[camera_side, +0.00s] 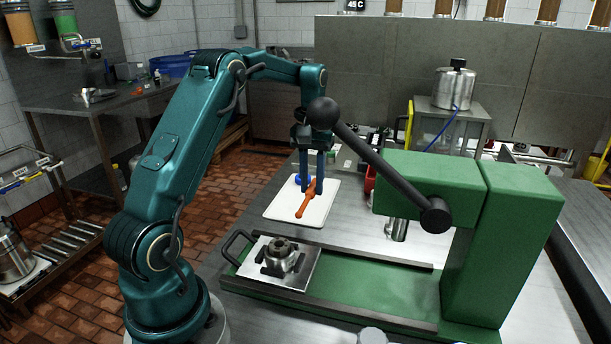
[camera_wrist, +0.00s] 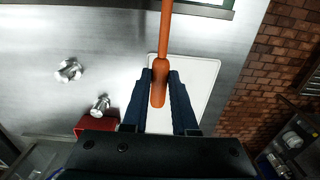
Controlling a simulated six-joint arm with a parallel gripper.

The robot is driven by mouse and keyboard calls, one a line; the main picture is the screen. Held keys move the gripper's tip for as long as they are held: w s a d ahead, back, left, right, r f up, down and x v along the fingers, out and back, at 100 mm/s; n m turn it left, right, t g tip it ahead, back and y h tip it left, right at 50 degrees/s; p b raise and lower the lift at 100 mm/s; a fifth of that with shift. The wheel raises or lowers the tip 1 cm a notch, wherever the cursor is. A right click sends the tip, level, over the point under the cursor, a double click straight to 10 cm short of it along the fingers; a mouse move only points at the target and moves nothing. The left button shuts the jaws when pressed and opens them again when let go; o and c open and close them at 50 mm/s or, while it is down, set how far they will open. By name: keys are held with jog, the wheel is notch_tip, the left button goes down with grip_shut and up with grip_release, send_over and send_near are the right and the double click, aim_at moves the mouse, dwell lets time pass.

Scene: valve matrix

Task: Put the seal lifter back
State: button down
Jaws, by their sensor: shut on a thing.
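The orange seal lifter (camera_side: 304,205) is between the fingers of my gripper (camera_side: 313,187), which is shut on it. In the wrist view the lifter's thick handle (camera_wrist: 159,92) lies between my two dark blue fingers (camera_wrist: 160,75), and its thin shaft runs up out of the top of the picture. A white board (camera_side: 282,209) lies beneath it on the steel table; it also shows in the wrist view (camera_wrist: 205,75). I cannot tell whether the lifter touches the board. A blue item (camera_side: 301,179) lies on the board beside my fingers, partly hidden.
A green press (camera_side: 465,240) with a black ball-ended lever (camera_side: 375,160) stands to the right. A metal fitting (camera_side: 282,256) sits on a plate in front. A red container (camera_side: 369,180) is right of the board. Two small metal fittings (camera_wrist: 69,70) (camera_wrist: 101,106) lie on bare table.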

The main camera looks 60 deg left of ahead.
jog(key=shift+w+d+f, duration=0.1)
jog(key=shift+w+f, duration=0.05)
jog(key=shift+f, duration=0.65)
jog(key=shift+w+d+f, duration=0.15)
jog(key=shift+f, duration=0.6)
jog(key=shift+w+d+f, duration=0.1)
jog(key=shift+w+f, duration=0.05)
jog(key=shift+f, duration=0.65)
jog(key=shift+f, duration=0.6)
jog(key=c, duration=0.7)
grip_release()
notch_tip(320, 180, up, 13)
jog(key=shift+r, duration=0.1)
